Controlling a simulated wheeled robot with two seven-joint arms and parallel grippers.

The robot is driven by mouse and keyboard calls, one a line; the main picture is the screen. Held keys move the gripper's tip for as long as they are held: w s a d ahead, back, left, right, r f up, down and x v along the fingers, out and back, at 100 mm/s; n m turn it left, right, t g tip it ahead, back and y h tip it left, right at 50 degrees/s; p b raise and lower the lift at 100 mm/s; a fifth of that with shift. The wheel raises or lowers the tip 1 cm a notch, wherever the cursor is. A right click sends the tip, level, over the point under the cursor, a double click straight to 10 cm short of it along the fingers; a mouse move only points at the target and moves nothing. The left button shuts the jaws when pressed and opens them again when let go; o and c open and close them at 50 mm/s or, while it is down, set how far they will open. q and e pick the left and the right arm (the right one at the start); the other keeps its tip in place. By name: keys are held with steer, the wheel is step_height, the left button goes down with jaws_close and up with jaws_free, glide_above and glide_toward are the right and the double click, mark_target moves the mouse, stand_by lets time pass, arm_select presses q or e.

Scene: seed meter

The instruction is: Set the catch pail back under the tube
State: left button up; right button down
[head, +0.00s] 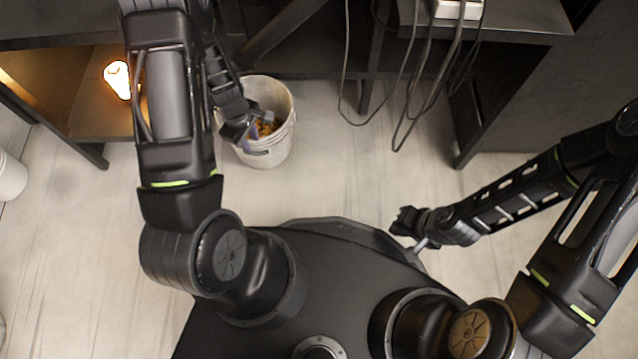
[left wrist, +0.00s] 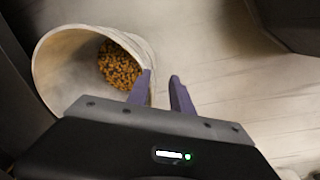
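The catch pail (head: 279,102) is a white bucket with orange-brown grains in the bottom. It stands on the floor below the dark bench in the head view and also shows at the upper left of the left wrist view (left wrist: 62,62). My left gripper (head: 249,140) is at the pail's near left side. In the left wrist view its two purple fingers (left wrist: 160,88) are apart, one over the pail's opening and the other outside the rim. I cannot tell whether they touch the wall. My right gripper (head: 412,228) hangs away from the pail. I cannot make out the tube.
Dark benches (head: 310,50) stand along the back, with hanging cables (head: 405,100) right of the pail. A lit shelf (head: 95,95) is at the left. Another white container (head: 9,176) stands at the left edge. The floor (head: 345,180) right of the pail is clear.

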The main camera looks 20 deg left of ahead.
arm_select(q)
steer(key=s+d+m+h, duration=0.1)
steer(key=s+d+m, duration=0.2)
steer(key=d, duration=0.5)
steer(key=s+d+f+m+h, duration=0.1)
steer(key=s+d+m, duration=0.2)
steer(key=d+m, duration=0.3)
steer(key=s+d+m+h, duration=0.1)
steer(key=s+d+m, duration=0.3)
steer(key=d, duration=0.8)
steer(key=shift+f+m+t+h, duration=0.3)
steer(key=shift+f+m, duration=0.05)
steer(key=shift+m, duration=0.25)
steer(key=shift+s+a, duration=0.1)
steer(key=shift+a, duration=0.1)
